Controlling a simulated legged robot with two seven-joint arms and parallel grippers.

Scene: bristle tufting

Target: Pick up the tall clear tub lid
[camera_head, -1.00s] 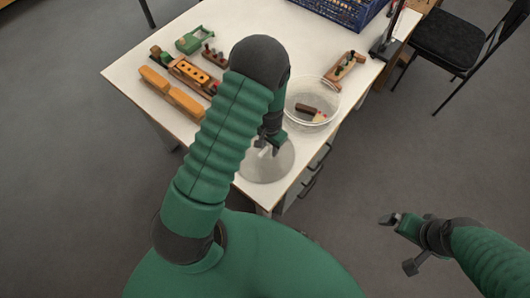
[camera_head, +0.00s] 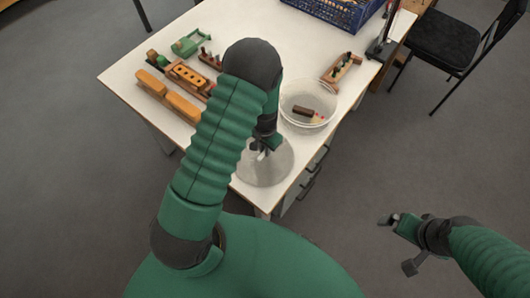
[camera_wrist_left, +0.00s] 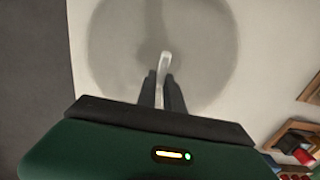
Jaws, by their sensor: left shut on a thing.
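The clear tub lid (camera_head: 280,168) is a round, greyish see-through disc at the near corner of the white table. In the left wrist view the lid (camera_wrist_left: 205,50) fills the upper middle, with a pale upright handle (camera_wrist_left: 165,62). My left gripper (camera_head: 260,147) is over the lid, and in the left wrist view its fingers (camera_wrist_left: 162,88) are shut on the handle. I cannot tell whether the lid touches the table. The clear tub (camera_head: 290,118) stands open just behind and to the right. My right gripper (camera_head: 399,243) is open and empty, off the table.
A pegged wooden rack (camera_head: 342,70) and a blue crate (camera_head: 325,12) are farther back. The table middle is mostly clear.

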